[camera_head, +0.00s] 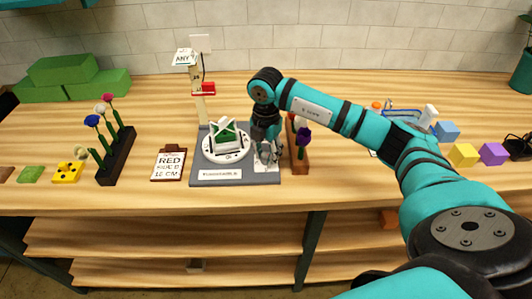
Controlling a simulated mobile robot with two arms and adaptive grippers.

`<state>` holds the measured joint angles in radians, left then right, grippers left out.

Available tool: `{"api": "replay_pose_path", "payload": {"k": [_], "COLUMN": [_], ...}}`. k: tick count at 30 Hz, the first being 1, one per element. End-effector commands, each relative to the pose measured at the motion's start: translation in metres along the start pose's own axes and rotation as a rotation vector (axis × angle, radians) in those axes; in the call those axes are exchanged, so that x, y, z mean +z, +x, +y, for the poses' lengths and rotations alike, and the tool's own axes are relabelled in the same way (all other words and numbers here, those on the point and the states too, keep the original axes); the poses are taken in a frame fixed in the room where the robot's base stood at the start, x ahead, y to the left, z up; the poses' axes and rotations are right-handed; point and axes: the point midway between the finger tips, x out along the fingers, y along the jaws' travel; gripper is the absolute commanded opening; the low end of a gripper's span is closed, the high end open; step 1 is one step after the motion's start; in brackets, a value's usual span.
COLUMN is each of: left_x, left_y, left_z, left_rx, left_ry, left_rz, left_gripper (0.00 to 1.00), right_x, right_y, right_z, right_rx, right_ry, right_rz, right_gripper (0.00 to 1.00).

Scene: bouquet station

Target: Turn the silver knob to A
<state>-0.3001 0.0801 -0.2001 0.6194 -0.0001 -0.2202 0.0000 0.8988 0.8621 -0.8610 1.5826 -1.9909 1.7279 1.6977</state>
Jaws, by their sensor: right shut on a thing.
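My right gripper (266,152) points down over the front right part of the grey station base (195,175). It is shut on what looks like the silver knob, above a small white dial plate (268,168). The fingers hide most of the knob, and I cannot read its letters or pointer. A white round turntable (212,154) with a white and green holder (222,134) sits left of the gripper on the same base. My left gripper is not in view.
A dark rack with flowers (117,155) and a clipboard reading RED (168,164) stand to the left. A brown rack with a purple flower (303,138) stands close right of the gripper. A post with signs (200,105) rises behind the base. Yellow (462,154) and purple (494,153) blocks lie right.

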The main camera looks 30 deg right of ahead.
Motion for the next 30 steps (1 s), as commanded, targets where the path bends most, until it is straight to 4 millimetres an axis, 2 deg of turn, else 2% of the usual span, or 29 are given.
{"api": "replay_pose_path", "payload": {"k": [9, 27, 28, 30], "left_x": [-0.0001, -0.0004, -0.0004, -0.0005], "left_y": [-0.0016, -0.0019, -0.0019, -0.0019], "left_z": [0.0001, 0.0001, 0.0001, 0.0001], "left_rx": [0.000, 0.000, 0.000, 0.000], "left_ry": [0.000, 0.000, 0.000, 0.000], "left_rz": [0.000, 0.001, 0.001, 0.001], "left_gripper": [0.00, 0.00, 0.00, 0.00], "right_x": [0.0009, 0.0011, 0.0011, 0.0010], "right_y": [-0.0016, -0.0016, -0.0016, -0.0014], "right_z": [0.0005, 0.0006, 0.0006, 0.0006], "right_rx": [0.003, 0.003, 0.003, 0.003], "right_ry": [0.140, 0.174, 0.174, 0.173], "right_rz": [-0.002, -0.003, -0.003, -0.002], "right_gripper": [0.00, 0.00, 0.34, 0.43]}}
